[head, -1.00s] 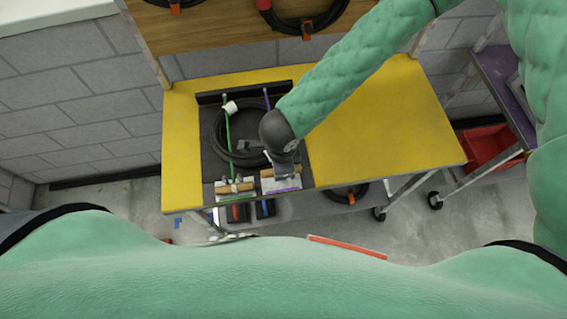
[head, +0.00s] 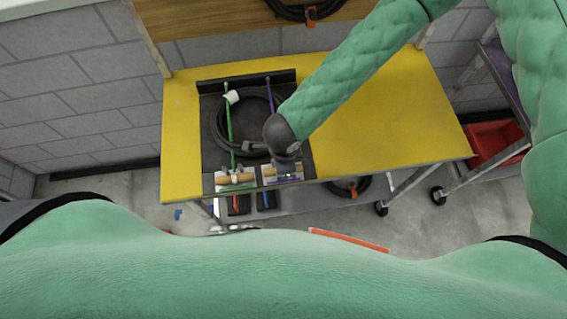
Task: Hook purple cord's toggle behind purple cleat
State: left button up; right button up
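The purple cord (head: 270,96) runs down the dark panel (head: 207,130) on the yellow table. Its lower part passes behind my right gripper (head: 284,164), so the join with its toggle is hidden. The purple cleat (head: 287,179) is at the panel's front edge, just below the gripper and partly covered by it. A tan bar shows beside the gripper there; I cannot tell whether it is the purple cord's toggle. My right gripper points down over this spot; its fingertips are too small and covered to show whether they are open. My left gripper is not in view.
A green cord (head: 229,125) runs down to the left with a white piece (head: 232,96) near its top. A black cable coil (head: 219,127) lies behind both cords. The yellow table top (head: 390,120) is clear to the right. A red bin (head: 494,143) stands farther right.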

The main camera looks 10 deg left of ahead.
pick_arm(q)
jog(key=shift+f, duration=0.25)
pick_arm(e)
jog(key=shift+w+f, duration=0.1)
jog(key=shift+f, duration=0.35)
jog(key=o, duration=0.9)
jog(key=shift+d, duration=0.1)
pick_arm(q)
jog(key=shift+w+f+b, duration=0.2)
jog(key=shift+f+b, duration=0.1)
pick_arm(e)
jog(key=shift+o, duration=0.8)
jog(key=shift+d+f, duration=0.1)
jog(key=shift+f, duration=0.1)
jog(key=shift+a+r, duration=0.2)
jog(key=shift+r, duration=0.1)
jog(key=r+b, duration=0.1)
jog(key=r, duration=0.2)
jog(key=r+b, duration=0.1)
jog(key=r, duration=0.2)
jog(key=shift+d+r, duration=0.2)
jog(key=shift+r, duration=0.7)
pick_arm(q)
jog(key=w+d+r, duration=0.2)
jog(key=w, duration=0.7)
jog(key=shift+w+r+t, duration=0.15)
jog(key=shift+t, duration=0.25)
pick_arm(e)
jog(key=shift+r, duration=0.25)
